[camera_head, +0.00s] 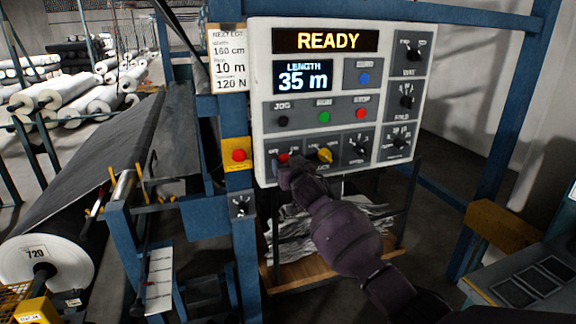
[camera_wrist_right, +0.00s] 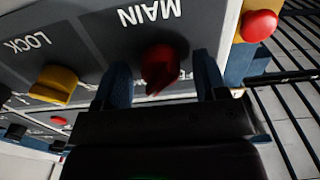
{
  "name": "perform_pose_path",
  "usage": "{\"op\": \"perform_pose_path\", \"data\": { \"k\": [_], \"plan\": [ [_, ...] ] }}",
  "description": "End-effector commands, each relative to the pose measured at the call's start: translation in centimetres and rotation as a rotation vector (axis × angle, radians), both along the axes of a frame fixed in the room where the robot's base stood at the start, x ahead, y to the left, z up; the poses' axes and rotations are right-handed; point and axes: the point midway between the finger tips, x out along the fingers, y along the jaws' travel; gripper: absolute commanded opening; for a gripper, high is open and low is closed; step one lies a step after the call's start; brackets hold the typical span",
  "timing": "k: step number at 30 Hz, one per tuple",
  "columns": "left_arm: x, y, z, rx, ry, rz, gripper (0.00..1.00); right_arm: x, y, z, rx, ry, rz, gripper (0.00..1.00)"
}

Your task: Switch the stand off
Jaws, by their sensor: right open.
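The stand's control panel (camera_head: 345,95) is upright, with a display reading READY (camera_head: 318,40) and another reading LENGTH 35 m (camera_head: 303,77). A red knob marked MAIN (camera_wrist_right: 160,66) is at the panel's lower left; it also shows in the head view (camera_head: 283,157). My right gripper (camera_wrist_right: 163,80) is open, with one finger on each side of the red knob. I cannot tell if the fingers touch it. In the head view my right gripper (camera_head: 287,168) partly covers the panel's lower left corner. My left gripper is not in view.
A yellow LOCK knob (camera_wrist_right: 58,82) sits beside the red knob. A red button on a yellow box (camera_head: 239,155) is left of the panel. Blue, green and red buttons and several black knobs are on the panel.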

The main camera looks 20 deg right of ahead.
Motion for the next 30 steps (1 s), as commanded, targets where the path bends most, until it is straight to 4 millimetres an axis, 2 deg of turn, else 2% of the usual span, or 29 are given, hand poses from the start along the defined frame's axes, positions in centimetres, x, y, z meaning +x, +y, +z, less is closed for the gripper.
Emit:
{"op": "perform_pose_path", "data": {
  "k": [4,5,14,23,30],
  "plan": [
    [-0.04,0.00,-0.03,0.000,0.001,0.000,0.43,-0.01,0.01,-0.01,0.000,0.000,0.000,0.66],
    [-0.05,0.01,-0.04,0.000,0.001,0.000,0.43,-0.01,0.00,-0.01,0.000,0.000,0.000,0.63],
    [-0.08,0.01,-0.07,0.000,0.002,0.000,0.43,-0.02,0.00,-0.02,0.000,0.001,0.000,0.17],
    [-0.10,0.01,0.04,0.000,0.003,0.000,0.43,-0.03,-0.02,-0.01,-0.037,0.000,0.000,0.17],
    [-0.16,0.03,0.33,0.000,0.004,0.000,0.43,-0.03,-0.08,0.05,-0.171,-0.005,-0.001,0.17]
  ]
}}
